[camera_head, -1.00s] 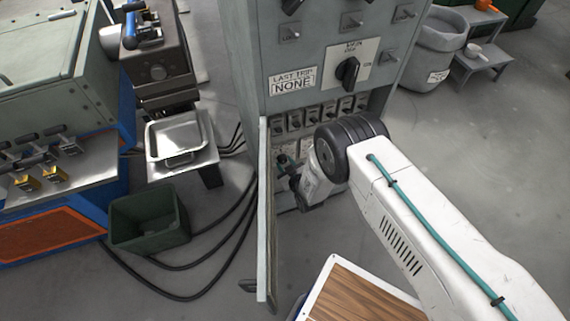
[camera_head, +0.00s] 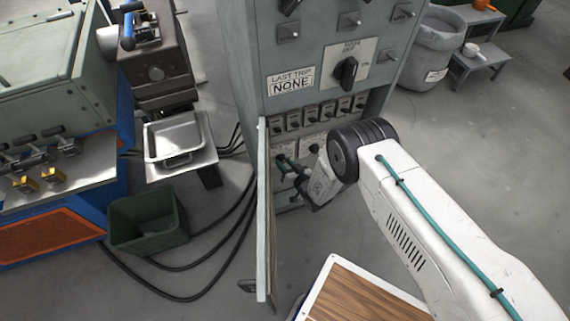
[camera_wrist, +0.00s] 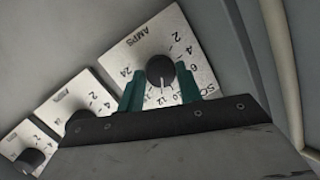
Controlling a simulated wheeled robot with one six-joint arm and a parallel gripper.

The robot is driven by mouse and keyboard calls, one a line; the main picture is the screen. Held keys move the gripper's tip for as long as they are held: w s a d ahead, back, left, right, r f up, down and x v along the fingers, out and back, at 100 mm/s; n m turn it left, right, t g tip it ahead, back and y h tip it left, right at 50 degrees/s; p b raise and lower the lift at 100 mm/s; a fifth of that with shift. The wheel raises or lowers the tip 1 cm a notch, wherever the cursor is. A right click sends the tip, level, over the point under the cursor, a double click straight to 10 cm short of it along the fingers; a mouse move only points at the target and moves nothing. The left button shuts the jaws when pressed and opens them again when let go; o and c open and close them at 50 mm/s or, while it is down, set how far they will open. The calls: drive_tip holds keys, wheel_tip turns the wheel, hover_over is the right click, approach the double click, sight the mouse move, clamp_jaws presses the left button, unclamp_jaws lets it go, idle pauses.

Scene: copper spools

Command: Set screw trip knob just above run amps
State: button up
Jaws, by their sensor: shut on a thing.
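The screw trip knob (camera_wrist: 160,70) is a round black knob on a white dial plate (camera_wrist: 142,52) marked AMPS, in the wrist view. Numbers ring it, and part of a label starting "SC" shows at its right. In the head view my gripper (camera_head: 285,161) is inside the open lower bay of the grey cabinet (camera_head: 243,60); the knob is hidden there.
Two more dials with black knobs (camera_wrist: 80,120) (camera_wrist: 33,158) lie to the lower left in the wrist view. The open cabinet door (camera_head: 264,215) stands close left of my gripper. A row of switches (camera_head: 310,117) is above. A "LAST TRIP NONE" sign (camera_head: 291,82) is higher.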

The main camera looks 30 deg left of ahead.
idle(0.3)
drive_tip(key=o, duration=1)
drive_tip(key=v, duration=0.7)
drive_tip(key=shift+s+d+r, duration=0.1)
drive_tip(key=shift+d, duration=0.25)
